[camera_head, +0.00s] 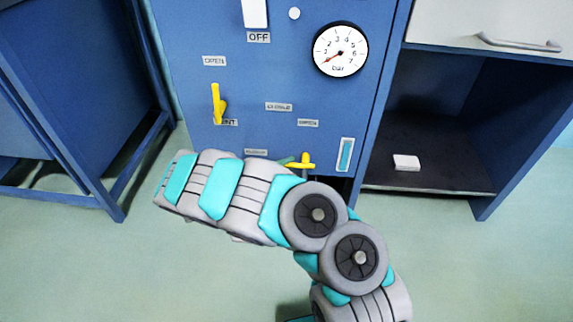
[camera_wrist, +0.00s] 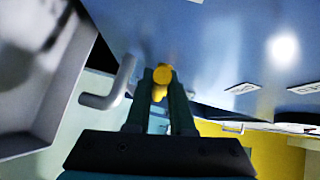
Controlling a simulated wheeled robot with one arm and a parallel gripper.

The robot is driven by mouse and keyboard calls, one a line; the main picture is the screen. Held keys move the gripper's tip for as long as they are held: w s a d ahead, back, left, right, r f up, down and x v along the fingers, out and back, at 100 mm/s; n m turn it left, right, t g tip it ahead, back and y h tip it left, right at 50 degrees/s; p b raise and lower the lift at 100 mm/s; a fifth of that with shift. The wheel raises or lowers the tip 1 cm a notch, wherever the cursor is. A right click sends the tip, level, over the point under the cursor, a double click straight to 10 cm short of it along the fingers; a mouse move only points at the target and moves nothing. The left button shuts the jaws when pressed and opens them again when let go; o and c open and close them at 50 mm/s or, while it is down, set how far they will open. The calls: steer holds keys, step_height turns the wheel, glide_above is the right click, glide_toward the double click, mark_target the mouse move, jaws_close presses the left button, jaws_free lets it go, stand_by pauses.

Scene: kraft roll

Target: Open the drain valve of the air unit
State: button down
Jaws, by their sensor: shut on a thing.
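The air unit's blue front panel (camera_head: 180,60) fills the middle of the head view. A lower yellow lever (camera_head: 302,162) lies about level beside small labels, partly hidden by my arm; its name label is too blurred to read. My gripper (camera_wrist: 161,82) is shut on this yellow lever (camera_wrist: 162,76), which shows between its fingertips in the wrist view. In the head view my arm hides most of the gripper. A second yellow lever (camera_head: 217,102) stands upright on the left of the panel, under an OPEN label (camera_head: 214,61).
A round gauge (camera_head: 340,49) and a white switch marked OFF (camera_head: 255,12) sit higher on the panel. A small sight window (camera_head: 345,155) is right of the held lever. A cabinet with a drawer handle (camera_head: 520,44) stands right. A grey bent bar (camera_wrist: 112,88) is close left of my fingers.

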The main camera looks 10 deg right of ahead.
stand_by(0.3)
steer(key=r+y+p, duration=0.1)
steer(key=p, duration=0.2)
steer(key=shift+r+m+p, duration=0.3)
steer(key=shift+m+p, duration=0.05)
steer(key=shift+m, duration=0.05)
steer(key=shift+d+r+m+y+p, duration=0.15)
steer(key=shift+r+m+y+p, duration=0.25)
steer(key=shift+y+p, duration=0.55)
steer(key=p, duration=0.1)
steer(key=m+y+p, duration=0.1)
steer(key=shift+s+d+r+p, duration=0.1)
steer(key=shift+d+r+p, duration=0.05)
steer(key=shift+r+p, duration=0.15)
steer(key=shift+s+d+r+m+y+p, duration=0.1)
steer(key=shift+d+m+y+p, duration=0.1)
steer(key=shift+m+y+p, duration=0.3)
steer(key=c, duration=0.8)
jaws_free()
